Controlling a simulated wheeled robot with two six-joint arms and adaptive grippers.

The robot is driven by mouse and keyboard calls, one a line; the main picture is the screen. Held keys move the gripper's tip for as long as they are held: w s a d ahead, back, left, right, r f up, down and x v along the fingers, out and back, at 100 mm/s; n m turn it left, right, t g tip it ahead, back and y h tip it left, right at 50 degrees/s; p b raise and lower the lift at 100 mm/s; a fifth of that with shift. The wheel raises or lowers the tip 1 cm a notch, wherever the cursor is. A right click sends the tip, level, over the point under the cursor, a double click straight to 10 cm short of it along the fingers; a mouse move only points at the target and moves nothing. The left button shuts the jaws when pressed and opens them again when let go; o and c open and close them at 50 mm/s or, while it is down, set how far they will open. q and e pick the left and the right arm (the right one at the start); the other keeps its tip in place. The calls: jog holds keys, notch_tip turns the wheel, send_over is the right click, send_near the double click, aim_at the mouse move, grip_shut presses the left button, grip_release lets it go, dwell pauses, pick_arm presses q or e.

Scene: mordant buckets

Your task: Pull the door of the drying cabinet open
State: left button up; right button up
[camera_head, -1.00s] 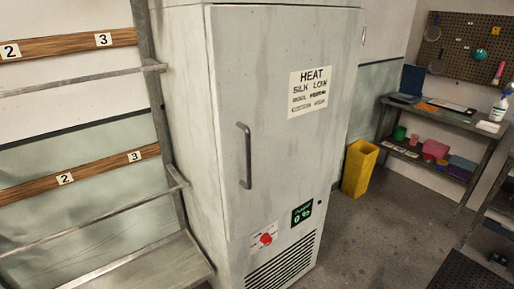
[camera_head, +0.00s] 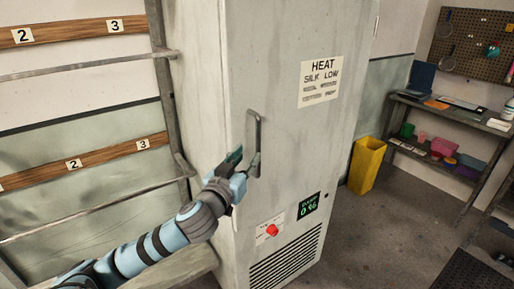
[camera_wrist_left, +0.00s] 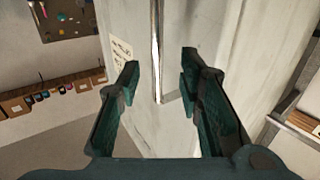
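The drying cabinet is a tall, pale grey box, and its door (camera_head: 285,145) looks shut and flush. A grey vertical bar handle (camera_head: 254,130) is on the door's left side. My left gripper (camera_head: 242,162) is at the lower part of this handle. In the left wrist view, the two dark green fingers (camera_wrist_left: 160,78) are apart, with the handle (camera_wrist_left: 157,45) running between them. Gaps show on both sides of the bar, so neither finger appears to touch it. The gripper partly covers the handle's lower end in the head view. My right gripper is out of view.
A rack with metal rails (camera_head: 85,70) and numbered wooden strips stands left of the cabinet. A red knob (camera_head: 272,230) and a green display (camera_head: 308,206) are low on the door. A yellow bin (camera_head: 366,165) stands right of the cabinet. Grey floor (camera_head: 375,235) in front is clear.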

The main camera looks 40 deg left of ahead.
aim_at(257, 146)
pick_arm(q)
jog(key=x, duration=0.8)
jog(key=shift+d+r+p, duration=0.1)
jog(key=shift+d+p, duration=0.05)
jog(key=shift+p, duration=0.25)
grip_shut()
